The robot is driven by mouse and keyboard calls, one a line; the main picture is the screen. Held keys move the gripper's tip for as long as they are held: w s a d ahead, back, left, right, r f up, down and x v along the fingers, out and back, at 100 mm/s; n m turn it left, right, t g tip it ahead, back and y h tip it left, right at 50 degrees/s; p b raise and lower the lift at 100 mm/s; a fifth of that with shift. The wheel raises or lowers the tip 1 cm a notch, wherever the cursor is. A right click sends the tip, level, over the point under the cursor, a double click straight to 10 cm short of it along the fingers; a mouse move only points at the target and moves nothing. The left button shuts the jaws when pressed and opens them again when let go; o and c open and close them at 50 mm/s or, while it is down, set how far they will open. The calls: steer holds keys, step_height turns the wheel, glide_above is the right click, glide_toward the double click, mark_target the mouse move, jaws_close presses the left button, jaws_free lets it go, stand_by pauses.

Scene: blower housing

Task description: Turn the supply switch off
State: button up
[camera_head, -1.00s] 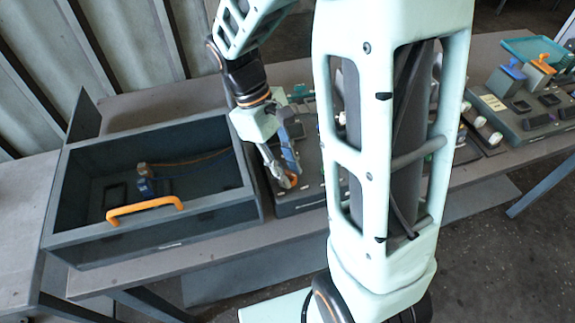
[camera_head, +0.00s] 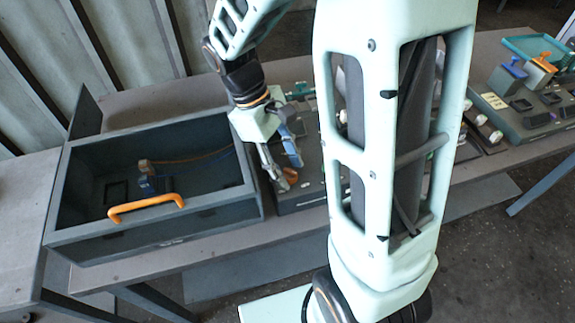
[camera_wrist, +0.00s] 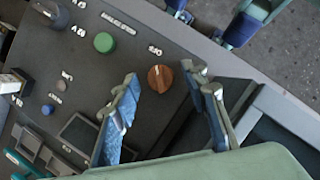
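An orange-brown rotary knob (camera_wrist: 160,78), which I take to be the supply switch, sits on a dark control panel (camera_wrist: 75,75) below small white markings. In the wrist view it lies between the tips of my gripper's two blue and grey fingers (camera_wrist: 163,84). The fingers are open, one on each side, with a visible gap to the knob. In the head view the knob (camera_head: 291,174) shows between the fingertips of my gripper (camera_head: 287,178), partly hidden. I cannot tell the fingertips' height above the panel.
A green button (camera_wrist: 103,42), a small blue button (camera_wrist: 47,109) and a dark grey knob (camera_wrist: 50,13) share the panel. Left of it is an open dark box (camera_head: 150,238) with an orange handle (camera_head: 146,207). More fixtures stand on the bench at right.

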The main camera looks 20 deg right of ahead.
steer(key=v, duration=1.2)
stand_by(0.3)
